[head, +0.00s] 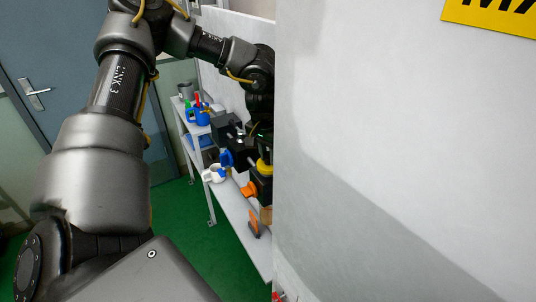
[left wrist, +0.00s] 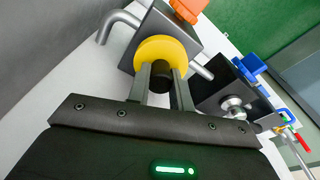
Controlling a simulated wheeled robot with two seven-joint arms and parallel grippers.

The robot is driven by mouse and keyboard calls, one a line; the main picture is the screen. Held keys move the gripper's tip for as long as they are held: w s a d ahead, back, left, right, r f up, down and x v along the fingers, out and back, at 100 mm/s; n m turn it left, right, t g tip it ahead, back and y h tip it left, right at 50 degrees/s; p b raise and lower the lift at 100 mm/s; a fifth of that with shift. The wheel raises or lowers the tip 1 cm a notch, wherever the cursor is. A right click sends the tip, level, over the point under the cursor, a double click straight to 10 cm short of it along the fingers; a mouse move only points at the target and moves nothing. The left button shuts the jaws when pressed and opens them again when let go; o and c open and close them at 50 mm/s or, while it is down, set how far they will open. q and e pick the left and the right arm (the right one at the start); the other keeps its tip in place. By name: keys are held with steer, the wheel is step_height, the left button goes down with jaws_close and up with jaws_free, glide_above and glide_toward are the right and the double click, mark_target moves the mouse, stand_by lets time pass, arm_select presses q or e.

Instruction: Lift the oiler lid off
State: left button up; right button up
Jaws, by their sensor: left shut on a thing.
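The oiler lid is a yellow disc with a dark knob; it shows in the left wrist view (left wrist: 160,50) and in the head view (head: 265,167). My left gripper (left wrist: 161,74) is shut on the knob, one finger on each side. In the head view the left gripper (head: 262,150) is partly lost against dark parts, just above the lid. The oiler body, a grey block with bent metal pipes (left wrist: 121,19), is right behind the lid. I cannot tell whether lid and body touch. My right gripper is not in view.
A dark vise-like device (left wrist: 232,95) with a blue part stands beside the oiler. An orange item (left wrist: 187,9) is beyond it. A white mug (head: 213,174) and blue containers (head: 199,116) are on the shelf unit. A large white panel (head: 410,150) fills the right side.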

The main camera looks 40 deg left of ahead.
mark_target(268, 153)
arm_select(q)
steer(key=shift+r, duration=0.2)
jaws_close()
steer(key=shift+r+p, duration=0.35)
steer(key=shift+r, duration=0.65)
steer(key=shift+r, duration=0.15)
steer(key=shift+r+p, duration=0.3)
steer(key=shift+r, duration=1.6)
steer(key=shift+f, duration=0.2)
